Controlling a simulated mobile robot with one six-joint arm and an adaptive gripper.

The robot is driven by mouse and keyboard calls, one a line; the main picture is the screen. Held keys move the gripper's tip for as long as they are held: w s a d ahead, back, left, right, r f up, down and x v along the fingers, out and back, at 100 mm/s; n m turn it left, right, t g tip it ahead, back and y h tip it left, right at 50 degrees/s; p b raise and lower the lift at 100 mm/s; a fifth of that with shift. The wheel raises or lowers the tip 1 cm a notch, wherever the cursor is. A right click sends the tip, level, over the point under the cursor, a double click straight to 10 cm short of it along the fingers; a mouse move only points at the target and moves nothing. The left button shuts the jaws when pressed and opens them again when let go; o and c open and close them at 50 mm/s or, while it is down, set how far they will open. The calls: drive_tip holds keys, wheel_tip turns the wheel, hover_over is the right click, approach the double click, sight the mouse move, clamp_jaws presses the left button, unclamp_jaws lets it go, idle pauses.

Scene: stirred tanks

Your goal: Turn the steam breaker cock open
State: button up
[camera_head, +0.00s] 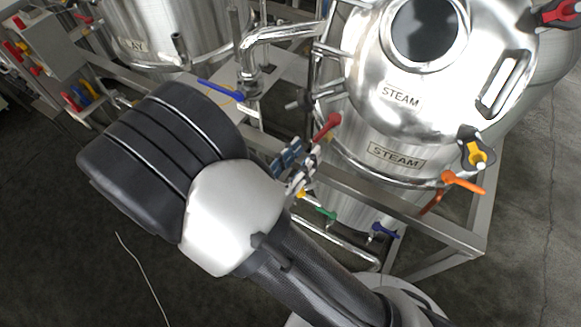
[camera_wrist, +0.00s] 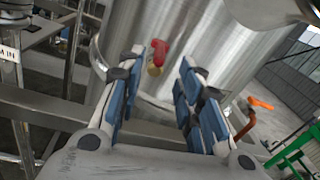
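The steel tank (camera_head: 400,130) carries two STEAM labels. A red-handled cock (camera_head: 327,127) sits on its left side; no label on the cock can be read, so I cannot tell whether it is the steam breaker. In the wrist view a red handle (camera_wrist: 158,50) with a brass-coloured part stands beyond the fingertips, in the gap between them. My gripper (camera_head: 294,168) is just below and left of the red handle in the head view. In the wrist view my gripper (camera_wrist: 161,85) has its blue-padded fingers apart with nothing held between them.
An orange handle (camera_head: 464,183) is on the tank's lower right; it also shows in the wrist view (camera_wrist: 260,103). Green (camera_head: 325,214) and blue (camera_head: 385,231) handles sit below. A steel frame rail (camera_head: 400,195) crosses in front of the tank. Another blue handle (camera_head: 219,90) is at left.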

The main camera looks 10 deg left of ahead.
drive_tip(key=v, duration=0.5)
drive_tip(key=shift+s, duration=0.1)
idle(0.3)
drive_tip(key=d+r+m+g+h+b, duration=0.25)
drive_tip(key=d+m+g+h, duration=0.25)
drive_tip(key=d+m+g, duration=0.9)
drive_tip(key=s+d+r+m+t+y+b, duration=0.1)
drive_tip(key=s+d+m+y+b, duration=0.2)
drive_tip(key=m+y, duration=0.3)
drive_tip(key=s+d+r+m+t+y+b, duration=0.1)
drive_tip(key=s+d+m+y+b, duration=0.2)
drive_tip(key=m, duration=1)
drive_tip(key=s+d+y, duration=0.1)
drive_tip(key=s+y, duration=0.1)
drive_tip(key=y, duration=0.1)
drive_tip(key=shift+s+d+r+b, duration=0.3)
drive_tip(key=shift+d+b, duration=0.1)
